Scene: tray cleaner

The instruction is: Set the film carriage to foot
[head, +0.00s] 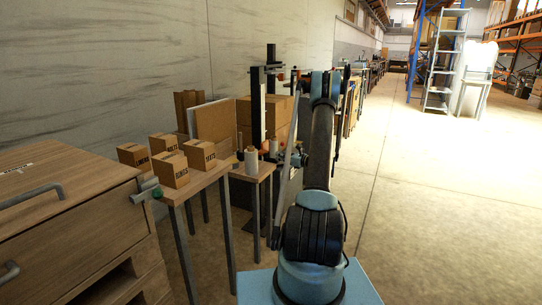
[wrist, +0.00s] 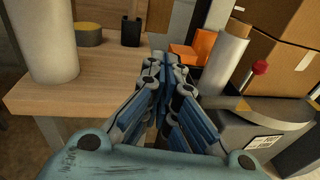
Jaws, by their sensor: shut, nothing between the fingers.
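My gripper (wrist: 166,62) is shut and empty in the wrist view. Its fingertips point at an orange block (wrist: 195,48) beside a tilted-looking white film roll (wrist: 226,58), which looks like the film carriage. I cannot tell whether the fingertips touch it. In the head view a dark upright mast (head: 257,105) stands behind my arm, in front of stacked cartons (head: 279,115). The carriage's height on the mast is unclear, as my arm partly hides that area.
A wooden table with a white roll (wrist: 42,38) is at left in the wrist view. Small boxes (head: 171,168) sit on a table left of my arm. Open floor (head: 430,190) lies right.

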